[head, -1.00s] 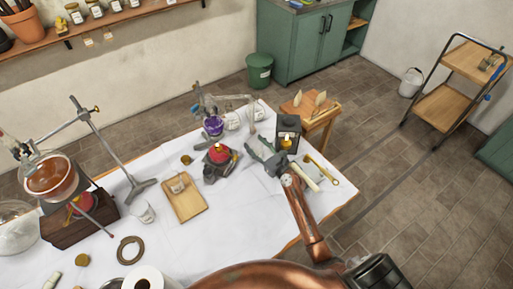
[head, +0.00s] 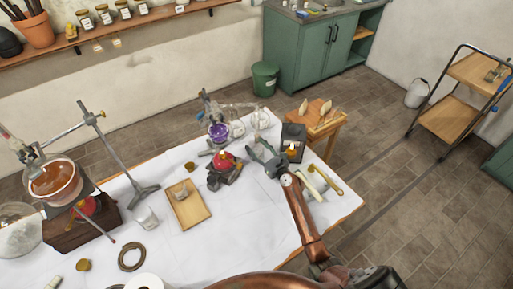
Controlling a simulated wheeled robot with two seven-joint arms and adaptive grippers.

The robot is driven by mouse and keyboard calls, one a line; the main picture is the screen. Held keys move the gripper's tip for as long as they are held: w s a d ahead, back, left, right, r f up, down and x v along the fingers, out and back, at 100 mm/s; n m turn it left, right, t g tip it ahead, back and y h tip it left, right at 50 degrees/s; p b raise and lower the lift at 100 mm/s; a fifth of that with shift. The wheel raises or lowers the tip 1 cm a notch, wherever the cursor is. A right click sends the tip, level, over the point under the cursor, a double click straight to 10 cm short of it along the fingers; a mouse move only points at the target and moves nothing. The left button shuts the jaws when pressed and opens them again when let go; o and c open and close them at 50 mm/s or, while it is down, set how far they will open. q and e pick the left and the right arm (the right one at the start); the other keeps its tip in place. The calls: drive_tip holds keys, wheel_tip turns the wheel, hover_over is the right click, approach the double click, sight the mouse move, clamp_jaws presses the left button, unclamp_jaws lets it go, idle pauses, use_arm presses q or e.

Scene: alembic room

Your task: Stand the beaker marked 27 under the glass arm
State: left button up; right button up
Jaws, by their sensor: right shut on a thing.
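My right gripper (head: 260,150) is over the back right of the table, beside the glass arm's lower end. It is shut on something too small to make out. The glass arm (head: 240,104) runs right from the flask of purple liquid (head: 218,131) and bends down. Two pale glass vessels stand near it, one left of its lower end (head: 237,129) and one at its right (head: 262,119). A small beaker (head: 181,192) stands on a wooden tray (head: 190,211), and another labelled beaker (head: 147,218) stands left of it. No number 27 is readable. My left gripper is out of view.
A red burner-like object (head: 225,161) stands left of my gripper. A dark block with a yellow-topped item (head: 293,140) is just right of it. White cloth (head: 230,235) is bare at the front middle.

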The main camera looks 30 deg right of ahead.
drive_tip(key=shift+r, duration=0.1)
idle(0.4)
drive_tip(key=shift+f, duration=0.45)
idle(0.3)
drive_tip(key=o, duration=1.2)
drive_tip(key=shift+o, duration=0.5)
drive_tip(key=shift+o, duration=1.3)
drive_tip(key=shift+s, duration=0.15)
